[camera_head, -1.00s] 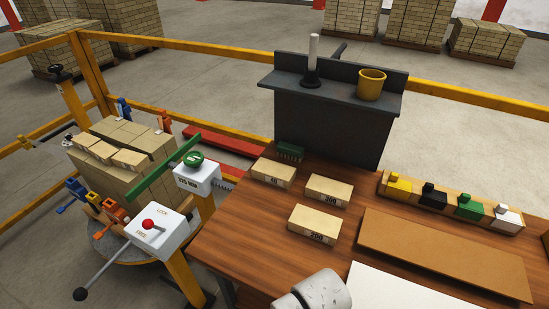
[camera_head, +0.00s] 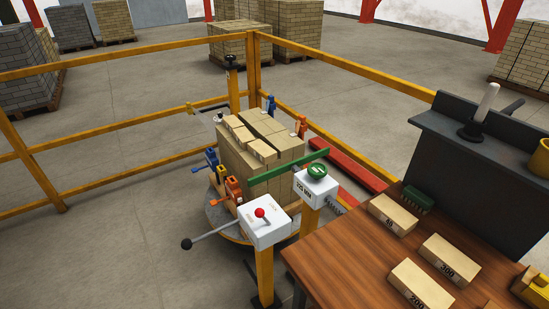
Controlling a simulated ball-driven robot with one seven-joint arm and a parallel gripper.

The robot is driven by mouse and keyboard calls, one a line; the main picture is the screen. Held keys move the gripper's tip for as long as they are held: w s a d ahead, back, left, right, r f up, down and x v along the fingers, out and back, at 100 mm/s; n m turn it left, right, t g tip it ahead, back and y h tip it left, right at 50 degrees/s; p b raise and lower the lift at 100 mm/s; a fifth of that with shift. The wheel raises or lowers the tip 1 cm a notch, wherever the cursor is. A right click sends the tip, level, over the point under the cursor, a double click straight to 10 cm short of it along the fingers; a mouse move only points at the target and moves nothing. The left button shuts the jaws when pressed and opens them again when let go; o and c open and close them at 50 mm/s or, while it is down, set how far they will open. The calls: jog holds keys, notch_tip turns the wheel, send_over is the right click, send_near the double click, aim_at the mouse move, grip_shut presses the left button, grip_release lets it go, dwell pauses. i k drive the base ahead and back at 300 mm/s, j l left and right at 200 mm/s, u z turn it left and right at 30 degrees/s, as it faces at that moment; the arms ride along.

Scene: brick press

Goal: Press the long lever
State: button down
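The long lever (camera_head: 212,234) is a grey rod with a black ball knob (camera_head: 186,244) at its left end. It sticks out to the left, tilted slightly down, from a white box (camera_head: 265,227) on a yellow post. A red ball knob (camera_head: 259,212) stands on top of this box. To its right, a second white box (camera_head: 313,190) on a post carries a green round knob (camera_head: 317,170) and a green bar (camera_head: 288,172). My gripper is not in view, so its state does not show.
A stack of tan bricks (camera_head: 262,152) stands on a round grey base (camera_head: 217,214) behind the boxes, with blue and orange clamps around it. Yellow railings (camera_head: 130,65) enclose the area. A wooden table (camera_head: 345,249) with labelled blocks is at right. The floor left of the lever is clear.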

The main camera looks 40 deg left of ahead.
aim_at(186, 244)
jog(key=u, duration=0.95)
jog(key=i+u, duration=0.15)
jog(key=i, duration=0.65)
